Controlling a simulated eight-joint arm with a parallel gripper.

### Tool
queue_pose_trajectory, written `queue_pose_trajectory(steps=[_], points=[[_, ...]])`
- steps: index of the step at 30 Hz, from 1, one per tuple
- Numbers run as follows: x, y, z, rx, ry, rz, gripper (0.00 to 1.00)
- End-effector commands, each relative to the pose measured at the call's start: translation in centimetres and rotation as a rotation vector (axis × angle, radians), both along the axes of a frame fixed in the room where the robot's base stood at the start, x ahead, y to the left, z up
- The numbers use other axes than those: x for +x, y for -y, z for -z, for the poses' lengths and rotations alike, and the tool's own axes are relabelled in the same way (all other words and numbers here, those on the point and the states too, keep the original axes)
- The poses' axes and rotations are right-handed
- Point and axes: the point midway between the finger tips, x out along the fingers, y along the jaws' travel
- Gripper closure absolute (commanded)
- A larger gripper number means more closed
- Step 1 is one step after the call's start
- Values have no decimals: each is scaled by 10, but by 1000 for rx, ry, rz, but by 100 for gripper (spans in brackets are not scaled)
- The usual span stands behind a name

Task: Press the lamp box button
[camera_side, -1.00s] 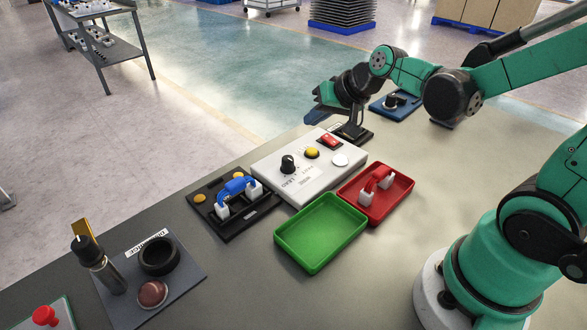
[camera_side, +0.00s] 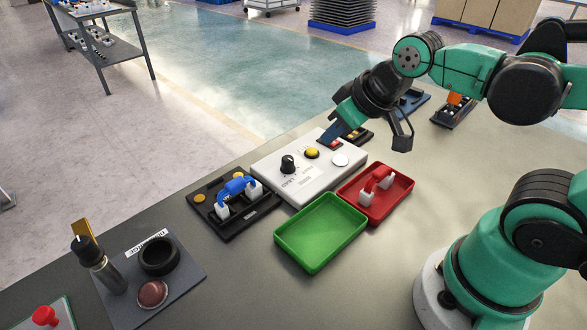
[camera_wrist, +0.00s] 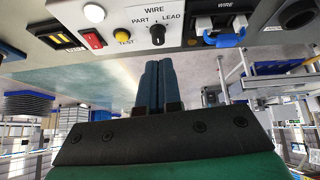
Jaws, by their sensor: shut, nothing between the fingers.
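The white lamp box (camera_side: 287,190) sits on the table with a black knob (camera_side: 288,164), a yellow button (camera_side: 311,153), a red switch (camera_side: 336,144) and a white dome (camera_side: 340,160). In the wrist view, the yellow button (camera_wrist: 121,36) has the label TEST beside it, between the red switch (camera_wrist: 93,40) and the knob (camera_wrist: 157,33). My gripper (camera_side: 328,140) has its blue fingers shut and empty, pointing down near the far end of the box. In the side view the tips overlap the red switch; contact is unclear. In the wrist view the fingertips (camera_wrist: 152,63) appear apart from the yellow button.
A black fixture with a blue handle (camera_side: 236,186) stands left of the box. A green tray (camera_side: 318,262) and a red tray (camera_side: 405,198) holding a red-handled part lie in front. Dark fixtures stand behind the box. A dark mat (camera_side: 185,285) with a bottle is at front left.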

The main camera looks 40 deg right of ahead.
Motion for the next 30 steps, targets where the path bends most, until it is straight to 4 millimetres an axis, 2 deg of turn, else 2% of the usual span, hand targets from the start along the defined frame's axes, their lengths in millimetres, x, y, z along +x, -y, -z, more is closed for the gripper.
queue_pose_trajectory(steps=[5,12,21,25,30], points=[[20,11,-19,-145,-105,-208,100],[58,33,-38,-338,-294,-646,100],[97,63,-38,-433,-450,-1195,100],[105,72,-35,-436,-473,-1348,100],[109,77,-32,-436,-482,-1441,100]])
